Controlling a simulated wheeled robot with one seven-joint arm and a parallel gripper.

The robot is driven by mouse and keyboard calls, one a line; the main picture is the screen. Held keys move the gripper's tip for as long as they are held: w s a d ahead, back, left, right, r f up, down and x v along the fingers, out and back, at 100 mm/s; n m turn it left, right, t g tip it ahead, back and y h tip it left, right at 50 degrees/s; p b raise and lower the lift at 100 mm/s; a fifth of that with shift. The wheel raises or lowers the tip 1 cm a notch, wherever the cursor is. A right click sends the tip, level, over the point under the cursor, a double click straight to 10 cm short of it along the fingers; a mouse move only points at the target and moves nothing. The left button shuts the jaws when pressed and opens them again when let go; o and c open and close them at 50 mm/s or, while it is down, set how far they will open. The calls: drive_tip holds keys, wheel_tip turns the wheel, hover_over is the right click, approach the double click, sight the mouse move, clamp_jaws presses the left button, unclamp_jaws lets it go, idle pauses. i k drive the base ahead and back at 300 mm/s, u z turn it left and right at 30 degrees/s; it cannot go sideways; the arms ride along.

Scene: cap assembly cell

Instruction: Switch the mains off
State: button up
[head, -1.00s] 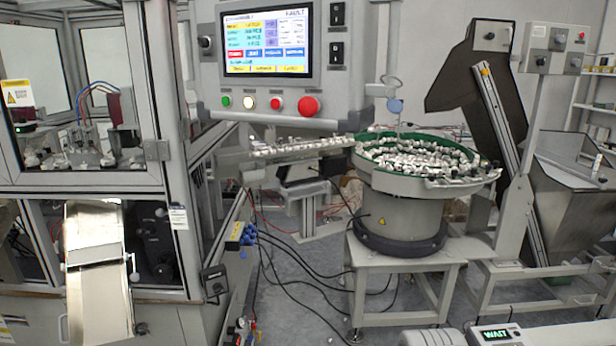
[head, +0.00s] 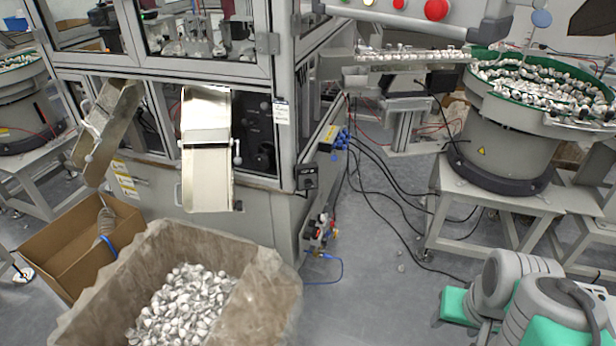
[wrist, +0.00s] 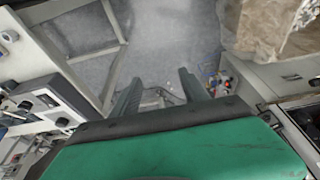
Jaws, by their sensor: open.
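A small dark box with a handle-like front (head: 307,176) is on the front right corner post of the machine cabinet in the head view. It may be the mains switch; its markings and position are too small to read. The control panel (head: 450,22) is cut off at the top edge, with a red button (head: 437,9) showing. My gripper (wrist: 160,95) is open and empty in the wrist view, its two dark fingers apart over the floor. It does not show in the head view and touches no switch.
A lined bin (head: 272,300) of caps stands front left, beside a cardboard box (head: 60,245). Chutes (head: 207,165) jut from the cabinet. Cables and a blue hose (head: 340,270) lie on the floor. A bowl feeder (head: 505,140) stands right. Grey floor between is partly clear.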

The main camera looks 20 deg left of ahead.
sight(308, 183)
drive_tip(key=k, duration=1.25)
drive_tip(key=u, duration=0.8)
drive_tip(key=i, duration=1.35)
drive_tip(key=z, duration=0.2)
